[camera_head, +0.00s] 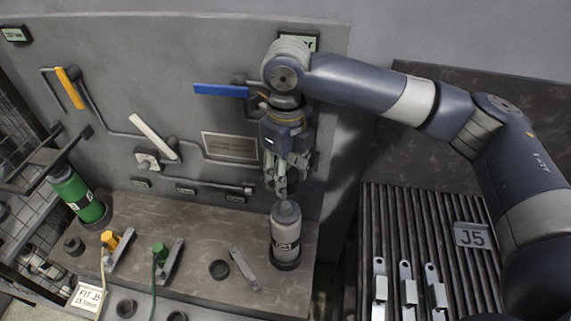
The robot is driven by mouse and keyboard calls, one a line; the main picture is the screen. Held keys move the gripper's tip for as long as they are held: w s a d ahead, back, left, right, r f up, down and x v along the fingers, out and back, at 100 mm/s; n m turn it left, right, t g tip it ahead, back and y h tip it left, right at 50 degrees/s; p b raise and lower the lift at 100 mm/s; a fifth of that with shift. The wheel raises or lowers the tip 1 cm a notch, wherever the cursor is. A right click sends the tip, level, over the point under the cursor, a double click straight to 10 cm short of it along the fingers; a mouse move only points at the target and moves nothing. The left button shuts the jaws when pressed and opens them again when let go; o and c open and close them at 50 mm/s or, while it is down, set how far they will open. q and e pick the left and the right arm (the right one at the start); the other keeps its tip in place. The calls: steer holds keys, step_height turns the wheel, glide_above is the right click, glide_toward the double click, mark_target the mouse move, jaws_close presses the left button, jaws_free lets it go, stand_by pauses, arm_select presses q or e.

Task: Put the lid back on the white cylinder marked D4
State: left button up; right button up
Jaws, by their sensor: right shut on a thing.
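The white cylinder (285,243) looks pale grey and stands upright in a dark round base on the brown bench. Its dark label is too small to read surely. Its top narrows to a rounded shoulder and neck. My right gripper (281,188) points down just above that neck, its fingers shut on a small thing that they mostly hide. That thing appears to be the lid, roughly in line with the cylinder. I cannot tell whether it touches the neck. My left gripper is out of view.
A green cylinder (78,197) stands at the left. A yellow cap (110,240) and a green cap (160,251), both on cords, sit on brackets. A blue lever (221,90) juts from the panel.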

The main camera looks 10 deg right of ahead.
steer(key=b, duration=0.5)
glide_above(286, 204)
steer(key=shift+f, duration=3.15)
steer(key=shift+r+p, duration=0.1)
steer(key=shift+p, duration=0.75)
steer(key=shift+f+p, duration=0.2)
steer(key=shift+p, duration=0.3)
steer(key=shift+p, duration=0.5)
steer(key=o, duration=1.1)
